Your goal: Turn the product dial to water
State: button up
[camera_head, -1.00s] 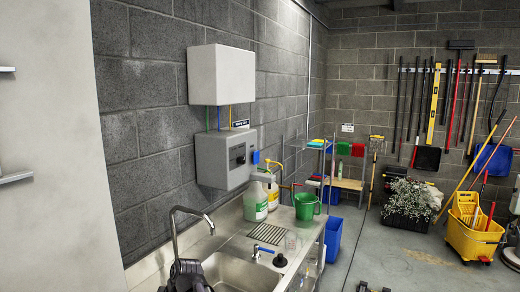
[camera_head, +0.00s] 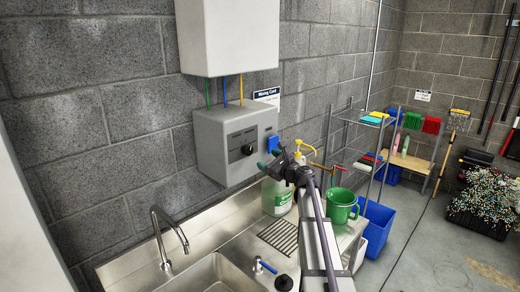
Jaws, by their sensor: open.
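The product dial (camera_head: 247,149) is a small black knob on the front of the grey dispenser box (camera_head: 212,156), with small dark labels beside it that are too small to read. A blue part (camera_head: 273,143) sits at the right end of the box. My gripper (camera_head: 268,160) is in front of the box's right side, just right of and a little below the dial. Its jaws are open and appear empty. It seems apart from the dial, though the exact gap cannot be told. My arm comes up from the bottom right.
A white cabinet (camera_head: 228,35) hangs above the box, with coloured tubes running down. Below is a steel sink (camera_head: 215,275) with a tap (camera_head: 168,235). A green-labelled jug (camera_head: 276,198) and green pitcher (camera_head: 342,205) stand close to my arm. A wire shelf (camera_head: 372,150) is to the right.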

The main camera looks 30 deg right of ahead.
aim_at(250, 152)
jog(key=x, duration=1.1)
jog(key=shift+s+a, duration=0.1)
jog(key=shift+a, duration=0.2)
jog(key=shift+r, duration=0.1)
jog(key=shift+c, duration=0.3)
jog(key=c, duration=0.9)
jog(key=shift+o, duration=0.2)
